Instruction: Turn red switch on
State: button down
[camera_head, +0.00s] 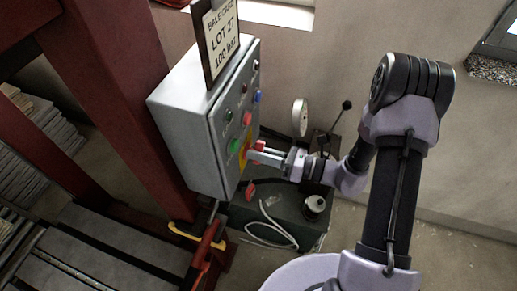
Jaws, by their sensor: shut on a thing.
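The grey control box (187,128) stands left of centre, with its button panel facing right. The red switch (260,146) sticks out from a yellow plate (243,158) low on that panel. My gripper (254,155) reaches in from the right and is shut on the red switch. The fingers hide part of the switch and the plate, and the angle of the switch is hard to tell.
The panel also has a red button (247,118), a green button (233,146) and a blue one (257,96) close by. A paper sign (221,37) stands on the box. Below are a dark green unit (285,212), a black-knobbed lever (346,105) and a loose white cable (268,232).

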jog(key=m+p, duration=0.3)
jog(key=m, duration=0.3)
jog(key=shift+r+m, duration=0.1)
jog(key=shift+m, duration=0.2)
jog(key=m+p, duration=0.2)
jog(key=m, duration=0.3)
jog(key=shift+m, duration=0.4)
jog(key=c, duration=1.4)
grip_release()
jog(key=shift+o, duration=0.2)
jog(key=v, duration=1.7)
jog(key=shift+d, duration=0.25)
